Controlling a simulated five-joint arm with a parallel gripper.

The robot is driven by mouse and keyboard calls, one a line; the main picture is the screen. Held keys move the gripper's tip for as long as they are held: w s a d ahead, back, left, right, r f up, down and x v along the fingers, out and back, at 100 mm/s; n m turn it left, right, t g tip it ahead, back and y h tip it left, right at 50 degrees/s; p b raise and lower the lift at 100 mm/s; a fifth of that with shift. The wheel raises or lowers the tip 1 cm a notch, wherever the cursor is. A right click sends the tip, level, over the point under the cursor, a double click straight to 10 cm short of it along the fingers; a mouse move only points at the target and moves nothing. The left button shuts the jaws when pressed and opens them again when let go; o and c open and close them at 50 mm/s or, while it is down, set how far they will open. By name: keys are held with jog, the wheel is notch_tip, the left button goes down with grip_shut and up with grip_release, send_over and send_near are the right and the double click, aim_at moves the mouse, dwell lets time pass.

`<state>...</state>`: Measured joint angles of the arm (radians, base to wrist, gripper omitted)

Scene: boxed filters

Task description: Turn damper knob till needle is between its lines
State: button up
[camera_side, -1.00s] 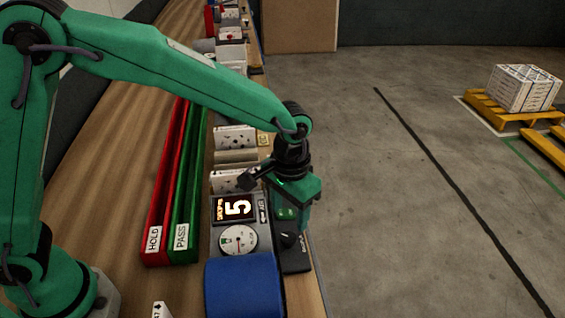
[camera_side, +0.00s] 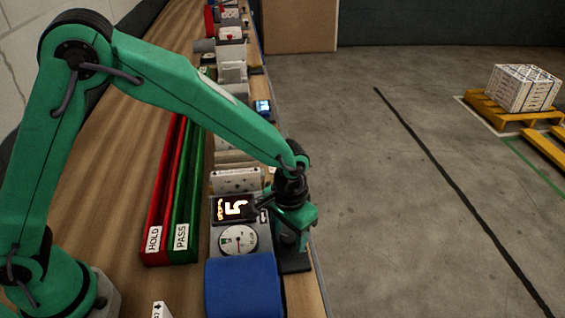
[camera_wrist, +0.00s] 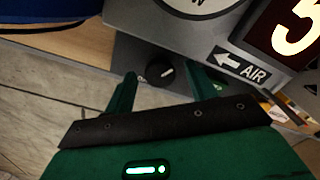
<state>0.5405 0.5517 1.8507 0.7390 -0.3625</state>
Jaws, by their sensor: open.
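The damper knob (camera_wrist: 165,72) is black and round with a pale pointer line. In the wrist view it sits between the two fingers of my gripper (camera_wrist: 160,77), which are open and stand apart on either side of it. In the side view my gripper (camera_side: 292,238) is low over the dark knob base (camera_side: 294,263) and hides the knob. The white round gauge (camera_side: 238,240) is left of my gripper, with a small green mark at its left. Its needle is too small to read against its lines. In the wrist view only the gauge's edge (camera_wrist: 197,5) shows.
A lit display (camera_side: 234,207) reading 5 is behind the gauge. A blue block (camera_side: 243,288) is in front of it. The red HOLD (camera_side: 153,240) and green PASS (camera_side: 181,237) channels lie left. Boxed filters (camera_side: 236,181) stand behind. The bench edge is close on the right.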

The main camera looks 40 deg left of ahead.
jog(key=shift+c, duration=0.5)
jog(key=c, duration=0.9)
jog(key=shift+m, duration=0.4)
jog(key=m, duration=1)
jog(key=shift+m, duration=2.1)
